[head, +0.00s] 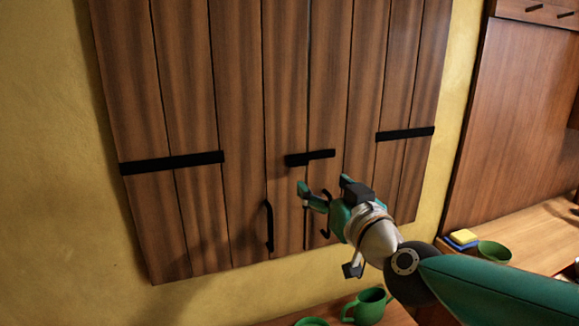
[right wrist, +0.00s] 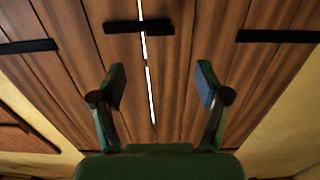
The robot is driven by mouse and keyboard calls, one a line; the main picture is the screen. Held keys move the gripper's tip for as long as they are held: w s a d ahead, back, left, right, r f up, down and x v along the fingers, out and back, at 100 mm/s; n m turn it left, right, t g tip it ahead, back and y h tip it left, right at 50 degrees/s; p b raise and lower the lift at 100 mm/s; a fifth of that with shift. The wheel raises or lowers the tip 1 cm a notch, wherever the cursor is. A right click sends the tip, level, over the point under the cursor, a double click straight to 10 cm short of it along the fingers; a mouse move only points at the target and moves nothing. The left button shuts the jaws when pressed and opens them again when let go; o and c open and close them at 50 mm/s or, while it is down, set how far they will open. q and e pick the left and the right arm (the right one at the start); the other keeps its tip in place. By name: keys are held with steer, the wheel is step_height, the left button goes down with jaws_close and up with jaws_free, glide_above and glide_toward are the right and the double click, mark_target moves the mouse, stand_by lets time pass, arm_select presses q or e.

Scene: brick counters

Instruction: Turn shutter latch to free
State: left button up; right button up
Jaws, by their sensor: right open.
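The wooden shutter (head: 238,110) has two plank leaves, shut, with a dark seam between them. The shutter latch is a short black bar (head: 310,158), lying roughly level across the seam. It also shows near the top of the right wrist view (right wrist: 139,27), crossing the bright seam. My right gripper (head: 322,188) is just below the latch, in front of the shutter. In the right wrist view its fingers (right wrist: 160,75) are spread apart with nothing between them, and the latch lies beyond the fingertips. My left gripper is not in view.
Black hinge straps (head: 172,162) and (head: 405,134) cross the outer planks. Black pull handles (head: 269,226) flank the seam lower down, the right one partly behind my gripper. Below stand a green mug (head: 369,306), a green bowl (head: 494,252) and a yellow and blue sponge (head: 463,238).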

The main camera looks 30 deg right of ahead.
mark_target(299, 163)
steer(key=x, duration=1.3)
steer(key=shift+w, duration=0.35)
